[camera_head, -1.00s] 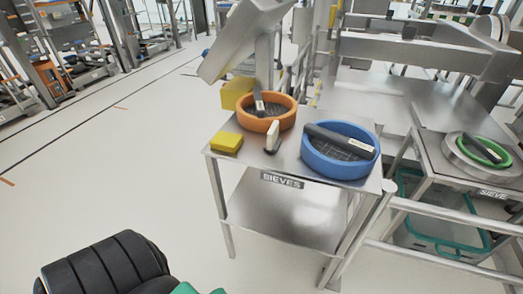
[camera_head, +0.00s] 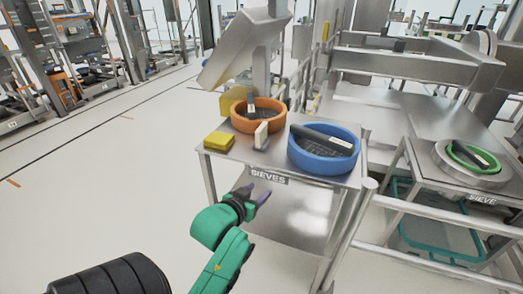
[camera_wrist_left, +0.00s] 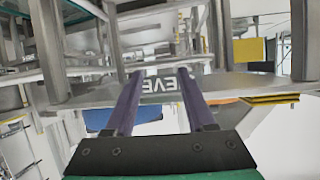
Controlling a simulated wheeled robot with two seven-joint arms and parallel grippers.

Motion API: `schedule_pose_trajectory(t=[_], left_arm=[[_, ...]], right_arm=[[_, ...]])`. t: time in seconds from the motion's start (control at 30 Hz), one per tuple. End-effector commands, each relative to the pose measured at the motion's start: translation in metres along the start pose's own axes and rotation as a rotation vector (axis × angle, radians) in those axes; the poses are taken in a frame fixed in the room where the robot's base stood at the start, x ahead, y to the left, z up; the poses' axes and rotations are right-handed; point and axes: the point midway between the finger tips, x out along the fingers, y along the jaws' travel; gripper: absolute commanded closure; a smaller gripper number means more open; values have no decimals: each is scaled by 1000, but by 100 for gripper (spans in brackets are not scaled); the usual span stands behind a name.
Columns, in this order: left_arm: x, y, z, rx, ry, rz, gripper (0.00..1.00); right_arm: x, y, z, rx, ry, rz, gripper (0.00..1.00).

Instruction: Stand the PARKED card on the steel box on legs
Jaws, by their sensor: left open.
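A small pale upright card (camera_head: 261,134) stands near the front edge of the SIEVES table, between a yellow block and the blue sieve. No writing on it can be read, so I cannot tell if it says PARKED. I cannot tell for sure which thing is the steel box on legs; a tilted steel box (camera_head: 243,48) rises behind the table. My left gripper (camera_head: 257,194) is open and empty in front of the table, just below the SIEVES label. In the left wrist view its two fingers (camera_wrist_left: 160,76) are apart, pointing at the table edge. My right gripper is not in view.
The steel SIEVES table (camera_head: 230,157) holds the yellow block (camera_head: 219,141), an orange sieve (camera_head: 239,123) and the blue sieve (camera_head: 330,166). A railing (camera_head: 352,232) and a second table with a green sieve (camera_head: 478,163) are at right. The floor at left is clear.

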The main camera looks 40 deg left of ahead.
Motion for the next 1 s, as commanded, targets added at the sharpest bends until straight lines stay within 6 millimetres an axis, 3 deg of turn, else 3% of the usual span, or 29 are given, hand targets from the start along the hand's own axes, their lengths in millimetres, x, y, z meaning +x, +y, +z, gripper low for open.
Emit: schedule_pose_trajectory(t=[0.1, 0.23, 0.37, 0.6, 1.0], left_arm=[[-9, -32, -52, -47, 239, -70, 45], [-19, -51, -84, -62, 393, -107, 45], [-1, -56, -98, -62, 415, -109, 45], [54, -62, -119, -62, 409, -108, 45], [111, -72, -137, -62, 406, -108, 45]], right_arm=[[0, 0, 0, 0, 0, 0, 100], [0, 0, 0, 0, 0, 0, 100], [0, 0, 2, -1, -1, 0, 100], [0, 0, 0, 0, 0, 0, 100], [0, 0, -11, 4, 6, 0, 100]])
